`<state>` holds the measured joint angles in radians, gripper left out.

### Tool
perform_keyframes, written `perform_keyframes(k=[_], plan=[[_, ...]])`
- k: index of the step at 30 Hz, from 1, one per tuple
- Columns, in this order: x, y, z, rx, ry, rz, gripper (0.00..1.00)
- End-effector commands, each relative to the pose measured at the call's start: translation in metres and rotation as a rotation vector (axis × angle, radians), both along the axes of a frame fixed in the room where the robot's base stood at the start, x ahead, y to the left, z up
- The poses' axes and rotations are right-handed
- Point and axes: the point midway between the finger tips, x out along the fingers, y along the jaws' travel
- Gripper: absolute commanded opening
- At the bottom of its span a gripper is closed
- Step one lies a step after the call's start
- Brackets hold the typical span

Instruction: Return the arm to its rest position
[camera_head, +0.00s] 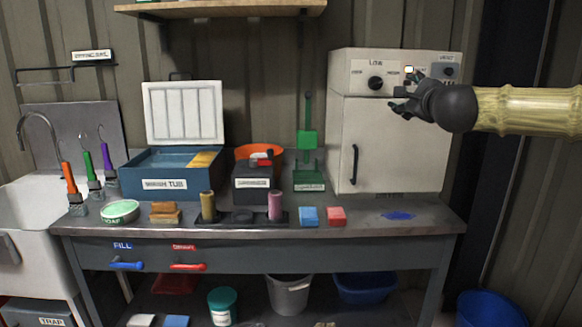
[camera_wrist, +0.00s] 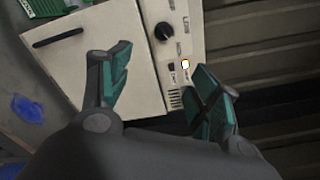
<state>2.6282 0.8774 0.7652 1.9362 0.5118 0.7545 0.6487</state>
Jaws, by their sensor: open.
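My gripper (camera_head: 404,97) is at the upper right in the head view, on the end of my pale yellow arm, which reaches in from the right edge. It is in front of the top panel of the white cabinet (camera_head: 378,150). In the wrist view my gripper (camera_wrist: 165,90) shows two teal-padded fingers spread apart with nothing between them. The cabinet's panel, with a black knob (camera_wrist: 164,32) and a small lit switch (camera_wrist: 186,64), lies beyond the fingers. I cannot tell from these views whether a fingertip touches the panel.
The workbench (camera_head: 250,232) holds a blue tub (camera_head: 140,178) with its lid up, a green stand (camera_head: 308,140), blue (camera_head: 309,216) and red (camera_head: 336,216) blocks, and a blue splash (camera_head: 398,216). A sink (camera_head: 30,205) is at left. A shelf (camera_head: 220,9) hangs above.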

Motion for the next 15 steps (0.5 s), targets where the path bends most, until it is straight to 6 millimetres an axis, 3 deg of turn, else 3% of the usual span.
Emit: perform_keyframes(k=[8,15], plan=[[0.017,0.045,-0.049,-0.088,0.057,0.052,0.62],[0.021,0.068,-0.113,-0.200,0.128,0.087,0.62]])
